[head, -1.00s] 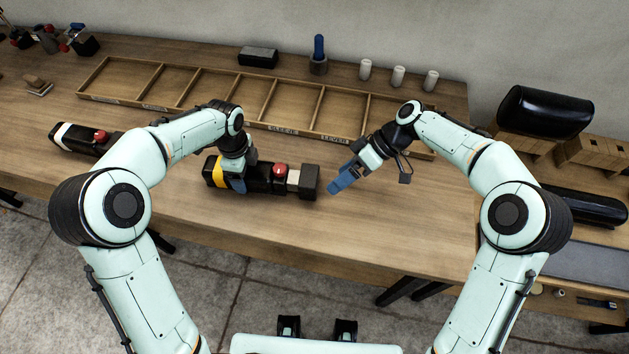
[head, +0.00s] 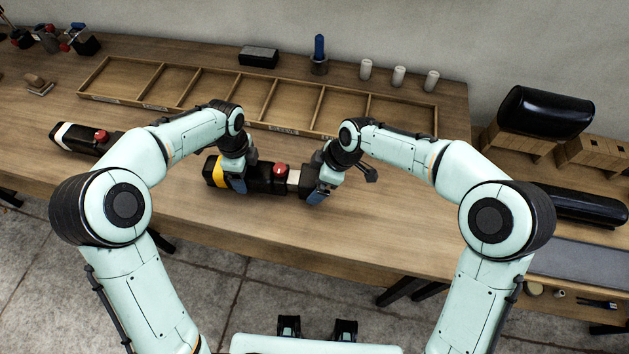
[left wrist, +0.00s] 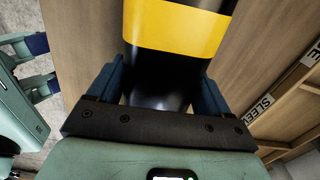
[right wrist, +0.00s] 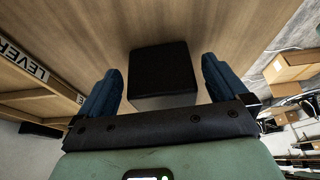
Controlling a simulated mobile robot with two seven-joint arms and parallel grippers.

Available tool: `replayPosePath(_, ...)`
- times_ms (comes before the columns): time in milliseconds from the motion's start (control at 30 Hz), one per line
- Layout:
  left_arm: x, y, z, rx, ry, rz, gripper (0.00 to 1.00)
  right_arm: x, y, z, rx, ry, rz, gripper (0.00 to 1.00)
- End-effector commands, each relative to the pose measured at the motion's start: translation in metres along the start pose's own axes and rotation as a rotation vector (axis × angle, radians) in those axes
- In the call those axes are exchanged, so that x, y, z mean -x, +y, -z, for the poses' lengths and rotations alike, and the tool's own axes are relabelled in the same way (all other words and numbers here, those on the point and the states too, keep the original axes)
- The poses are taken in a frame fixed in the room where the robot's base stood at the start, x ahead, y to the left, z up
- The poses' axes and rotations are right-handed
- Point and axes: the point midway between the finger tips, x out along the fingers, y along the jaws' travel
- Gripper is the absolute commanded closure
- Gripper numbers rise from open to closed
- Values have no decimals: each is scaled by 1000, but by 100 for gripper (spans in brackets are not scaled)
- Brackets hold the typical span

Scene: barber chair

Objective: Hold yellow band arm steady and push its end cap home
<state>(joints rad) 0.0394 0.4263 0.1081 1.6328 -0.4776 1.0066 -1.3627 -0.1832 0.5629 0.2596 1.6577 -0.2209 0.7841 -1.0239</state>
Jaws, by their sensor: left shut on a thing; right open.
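The yellow band arm is a black arm lying on the bench, with a yellow band (head: 217,171) at its left end and a red knob (head: 280,169). The band also shows in the left wrist view (left wrist: 178,30). My left gripper (head: 238,182) is shut on the arm's black body between band and knob. A pale section (head: 293,178) lies right of the knob. The black end cap (right wrist: 162,68) is at the right end, mostly hidden in the head view. My right gripper (head: 318,190) is open over the cap, its fingers either side with visible gaps.
A divided wooden tray (head: 265,98) runs behind the arm. Another black arm with a white band (head: 62,132) lies at the left. White cylinders (head: 398,76) and a blue-handled tool (head: 319,47) stand at the back. The bench front (head: 400,235) is clear.

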Motion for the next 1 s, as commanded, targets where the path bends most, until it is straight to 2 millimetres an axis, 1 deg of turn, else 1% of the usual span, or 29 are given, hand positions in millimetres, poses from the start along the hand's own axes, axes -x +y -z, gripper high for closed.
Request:
replayPosePath(33,1,-1,0,0,0,3,80,-7,0,0,1,0,2,0)
replayPosePath(100,1,-1,0,0,0,3,80,-14,0,1,1,0,2,0)
replayPosePath(200,1,-1,0,0,0,3,80,-20,0,1,1,1,1,0)
replayPosePath(500,1,-1,0,0,0,3,80,-23,0,0,0,1,0,0)
replayPosePath(533,1,-1,0,0,0,3,80,-23,0,0,0,1,0,3)
replayPosePath(567,1,-1,0,0,0,3,80,-23,0,0,0,1,0,13)
replayPosePath(600,1,-1,0,0,0,3,80,-23,0,0,0,1,0,26)
replayPosePath(667,1,-1,0,0,0,3,80,-22,0,0,-1,1,0,46)
replayPosePath(700,1,-1,0,0,0,3,80,-22,0,0,-1,1,0,59)
replayPosePath(733,1,-1,0,0,0,3,80,-22,0,0,-1,1,0,68)
replayPosePath(767,1,-1,0,0,0,3,80,-22,0,0,-1,1,0,74)
replayPosePath(867,1,-1,0,0,0,3,80,-24,0,4,1,1,1,74)
replayPosePath(1000,1,-1,1,-1,1,3,80,-31,0,22,3,2,1,74)
